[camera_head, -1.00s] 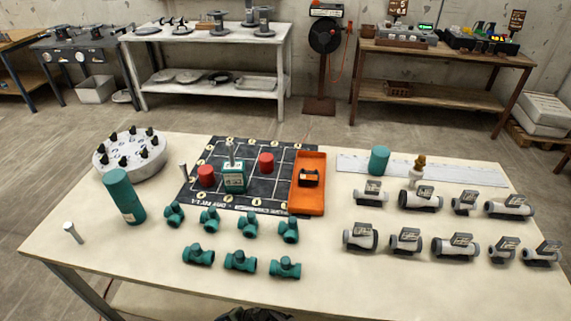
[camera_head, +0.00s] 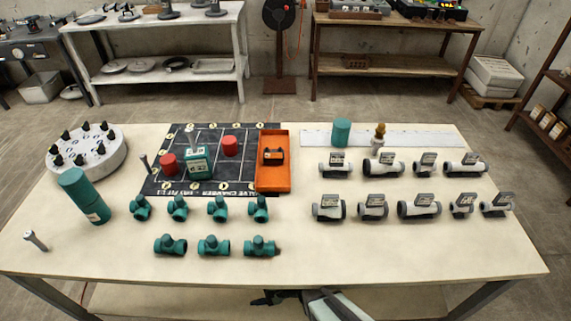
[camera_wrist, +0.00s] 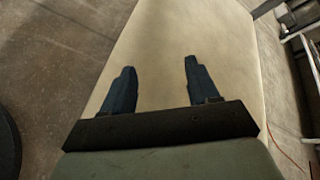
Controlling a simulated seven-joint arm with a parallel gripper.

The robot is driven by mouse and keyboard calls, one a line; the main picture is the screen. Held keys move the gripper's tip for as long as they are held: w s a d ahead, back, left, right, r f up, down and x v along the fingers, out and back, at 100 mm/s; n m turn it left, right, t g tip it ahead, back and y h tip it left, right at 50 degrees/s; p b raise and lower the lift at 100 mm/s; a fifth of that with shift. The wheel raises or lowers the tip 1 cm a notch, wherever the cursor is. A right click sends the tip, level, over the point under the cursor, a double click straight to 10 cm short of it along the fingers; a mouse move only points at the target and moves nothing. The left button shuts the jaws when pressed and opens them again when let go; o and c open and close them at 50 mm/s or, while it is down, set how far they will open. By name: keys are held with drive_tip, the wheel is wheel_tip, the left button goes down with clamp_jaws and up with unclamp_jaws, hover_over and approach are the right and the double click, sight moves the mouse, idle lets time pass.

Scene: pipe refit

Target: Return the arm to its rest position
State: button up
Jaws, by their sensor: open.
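My gripper (camera_head: 275,297) shows dark and small at the bottom of the head view, just below the work table's front edge, with part of my pale arm beside it. In the wrist view its two dark fingers (camera_wrist: 160,68) are spread wide apart with nothing between them. Beyond them is a pale, bare surface; I cannot tell whether it is the table top or the lower shelf. No object touches the gripper.
The work table (camera_head: 330,255) carries green tees (camera_head: 214,246), grey valves (camera_head: 419,206), an orange tray (camera_head: 272,180), a black mat (camera_head: 205,135), a green cylinder (camera_head: 85,196) and a round grey holder (camera_head: 90,150). The table's front strip is clear.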

drive_tip(key=s+d+n+g+h, duration=0.3)
drive_tip(key=s+d+n+h, duration=0.2)
drive_tip(key=d, duration=0.8)
drive_tip(key=s+d+n+g+h, duration=0.4)
drive_tip(key=s+d+h, duration=0.2)
drive_tip(key=s+d, duration=0.6)
drive_tip(key=d, duration=0.2)
drive_tip(key=shift+s+d+r+n+h, duration=0.2)
drive_tip(key=shift+d+n+h, duration=0.1)
drive_tip(key=shift+n+h, duration=0.1)
